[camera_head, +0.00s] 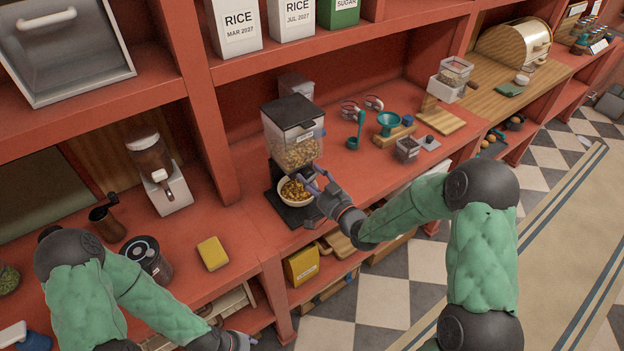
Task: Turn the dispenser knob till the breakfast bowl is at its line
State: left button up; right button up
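The dispenser (295,150) has a clear hopper of brown cereal and a black lid, and stands on the red counter. The breakfast bowl (284,186) is white, sits on the dispenser's dark base under the hopper, and holds a heap of cereal. Its fill line cannot be made out. My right gripper (312,179) is at the right front of the dispenser, beside the bowl, with its purple fingers apart. The knob cannot be made out; the fingers may hide it. My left gripper (246,342) is low at the bottom edge, away from the dispenser, its fingers too small to read.
A yellow block (212,253) and a white-and-brown grinder (160,175) stand left of the dispenser. Green scoop (356,132), funnel (388,122) and small jar (407,149) stand to its right. A red upright (205,110) is close on the left. Counter ahead of the yellow block is bare.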

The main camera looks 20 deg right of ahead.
jog(key=c, duration=0.4)
jog(key=shift+s+a+f+n+b, duration=0.15)
jog(key=shift+f+n+b, duration=0.15)
jog(key=shift+n+b, duration=0.55)
jog(key=shift+c, duration=0.2)
jog(key=shift+m, duration=0.25)
jog(key=o, duration=1.1)
jog(key=shift+c, duration=0.2)
jog(key=shift+r, duration=0.1)
jog(key=shift+r, duration=0.1)
